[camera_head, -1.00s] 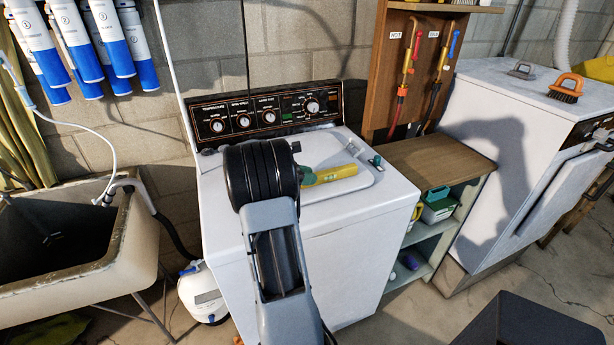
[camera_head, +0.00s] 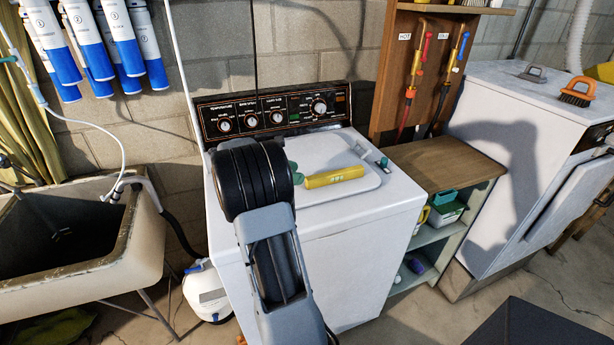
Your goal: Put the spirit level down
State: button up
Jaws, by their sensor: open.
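The spirit level, a yellow bar (camera_head: 335,177), appears to lie on the white lid of the washing machine (camera_head: 345,240). It tilts slightly up to the right in the picture. My gripper (camera_head: 296,174) is open and mostly hidden behind my thick black wrist. Only a small greenish part shows at the level's left end, and I cannot tell if it belongs to the gripper or the level. Any contact between them is hidden.
A small grey-teal object (camera_head: 383,162) stands at the lid's right edge. The control panel (camera_head: 270,115) rises behind the lid. A wooden-topped shelf (camera_head: 440,163) stands to the right and a sink (camera_head: 85,250) to the left.

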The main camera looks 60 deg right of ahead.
jog(key=v, duration=0.4)
jog(key=shift+w+a+r, duration=0.2)
jog(key=shift+a, duration=0.05)
jog(key=shift+w+a, duration=0.1)
jog(key=shift+a, duration=0.4)
jog(key=a+m+t+y, duration=0.1)
jog(key=a+t, duration=0.1)
jog(key=a, duration=0.3)
jog(key=s+a+m+t+y, duration=0.1)
jog(key=a+m+t+y, duration=0.1)
jog(key=a, duration=0.4)
jog(key=a+f+m+t+y, duration=0.1)
jog(key=a+t, duration=0.1)
jog(key=a, duration=0.3)
jog(key=shift+s+a+y, duration=0.2)
jog(key=shift+s+y, duration=0.1)
jog(key=shift+s, duration=0.1)
jog(key=s+a+f+m+t+y, duration=0.1)
jog(key=s+a+m+t+y, duration=0.1)
jog(key=a, duration=0.7)
jog(key=s+a+f+m+t+y, duration=0.1)
jog(key=s+a+m+t+y, duration=0.2)
jog(key=a, duration=0.6)
jog(key=shift+s+f+m+y, duration=0.2)
jog(key=shift+s+m+y, duration=0.1)
jog(key=shift+m+y, duration=0.55)
